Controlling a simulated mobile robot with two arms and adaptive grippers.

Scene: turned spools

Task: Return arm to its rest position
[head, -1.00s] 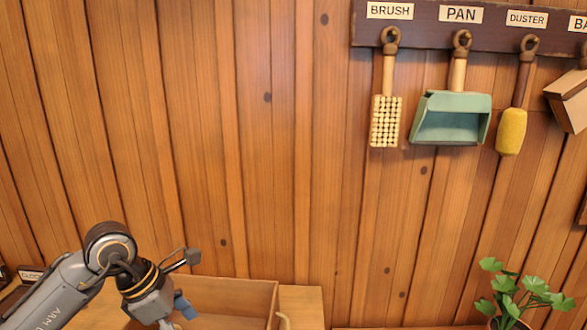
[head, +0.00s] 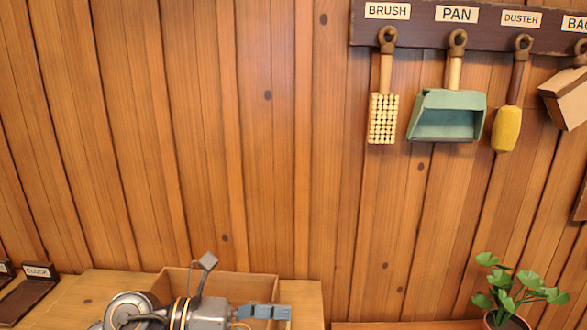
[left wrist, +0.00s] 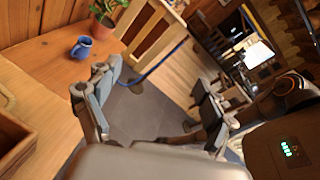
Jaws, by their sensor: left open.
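My left arm is low at the bottom left of the head view, in front of a wooden box. My left gripper (head: 265,312) points to the right there, partly cut off by the lower edge. In the left wrist view my left gripper (left wrist: 160,105) has its two fingers spread wide, with nothing between them but grey floor behind. My right gripper is in neither view.
The open wooden box (head: 250,286) stands on a wooden top. A potted plant (head: 508,286) is at lower right. A brush (head: 383,118), a green pan (head: 447,115) and a duster (head: 507,128) hang on a labelled rack. A blue mug (left wrist: 82,47) stands on wood.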

